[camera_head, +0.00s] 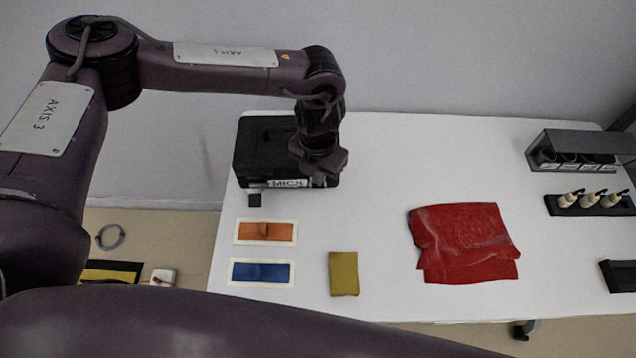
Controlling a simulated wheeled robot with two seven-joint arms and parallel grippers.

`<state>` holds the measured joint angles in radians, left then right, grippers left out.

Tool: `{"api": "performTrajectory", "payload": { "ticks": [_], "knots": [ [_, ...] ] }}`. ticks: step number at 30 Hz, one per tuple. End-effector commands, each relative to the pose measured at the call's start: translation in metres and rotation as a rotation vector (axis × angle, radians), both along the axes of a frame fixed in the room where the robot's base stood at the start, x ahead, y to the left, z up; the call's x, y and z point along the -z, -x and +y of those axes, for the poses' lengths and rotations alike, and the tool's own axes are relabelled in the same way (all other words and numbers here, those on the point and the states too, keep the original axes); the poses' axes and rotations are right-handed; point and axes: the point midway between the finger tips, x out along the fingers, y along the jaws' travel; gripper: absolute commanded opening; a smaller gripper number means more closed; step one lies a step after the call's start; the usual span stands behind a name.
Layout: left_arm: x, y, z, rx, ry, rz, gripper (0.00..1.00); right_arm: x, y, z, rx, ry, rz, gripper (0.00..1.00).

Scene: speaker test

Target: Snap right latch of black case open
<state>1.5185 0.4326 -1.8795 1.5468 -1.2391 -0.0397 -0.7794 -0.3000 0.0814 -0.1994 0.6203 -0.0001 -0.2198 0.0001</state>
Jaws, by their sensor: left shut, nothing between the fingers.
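The black case (262,150) stands at the back left of the white table, with a white label reading MIC4 (287,184) on its front. A small dark latch piece (254,200) sticks out at the left of its front. My left gripper (320,179) is at the case's front right corner, pointing down, shut with nothing held. It covers that part of the case, so the right latch is hidden and I cannot tell its state or whether the gripper touches it. My right gripper is not in view.
On the white table (375,210) lie an orange piece (266,231), a blue piece (262,272), a yellow cloth (343,274) and a crumpled red cloth (464,243). A grey rack (575,145) and a black holder (590,205) stand at the right. The table behind the red cloth is clear.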

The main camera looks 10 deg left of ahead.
Motion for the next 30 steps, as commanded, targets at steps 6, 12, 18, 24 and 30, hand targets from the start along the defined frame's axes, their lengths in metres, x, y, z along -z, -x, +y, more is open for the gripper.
{"api": "performTrajectory", "payload": {
  "ticks": [6, 12, 18, 24, 30],
  "knots": [
    [0.003, 0.0, 0.0, 0.0, 0.0, 0.0, 0.0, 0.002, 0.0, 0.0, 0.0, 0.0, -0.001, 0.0],
    [0.007, 0.0, 0.0, 0.0, 0.0, 0.0, 0.0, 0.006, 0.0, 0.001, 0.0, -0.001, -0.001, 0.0],
    [0.011, 0.0, 0.0, 0.0, 0.0, 0.001, 0.0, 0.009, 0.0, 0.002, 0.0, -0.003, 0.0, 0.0],
    [0.015, 0.0, 0.0, 0.0, 0.0, 0.001, 0.0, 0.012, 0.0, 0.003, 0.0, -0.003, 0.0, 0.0],
    [0.02, 0.0, 0.0, 0.0, 0.0, 0.0, 0.0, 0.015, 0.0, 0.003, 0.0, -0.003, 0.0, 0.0]
  ]
}}
